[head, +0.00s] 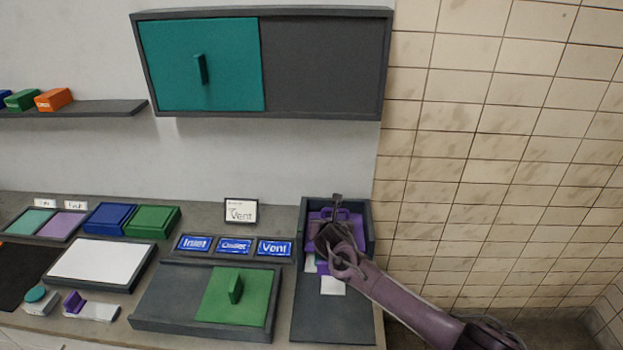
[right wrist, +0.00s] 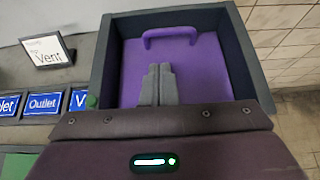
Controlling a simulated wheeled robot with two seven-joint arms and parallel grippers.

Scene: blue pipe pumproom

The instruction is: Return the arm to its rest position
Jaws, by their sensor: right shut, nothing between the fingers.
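My right arm reaches in from the lower right in the head view. Its gripper (head: 337,200) is over the dark open-front box (head: 368,225) at the right end of the counter. In the right wrist view the gripper's fingers (right wrist: 158,72) are shut together with nothing between them. They are in front of a purple panel (right wrist: 205,72) with a purple loop handle (right wrist: 170,35), inside the dark box. The fingers appear apart from the handle. The gripper and wrist hide part of the purple panel in the head view. My left gripper is not in view.
A cabinet with a teal door (head: 228,65) hangs above. Blue labels (head: 235,246) and a Vent card (head: 241,211) are left of the box. A tray with a green sliding panel (head: 250,302) is in front. A white card (head: 333,286) lies below the gripper. Tiled wall is at right.

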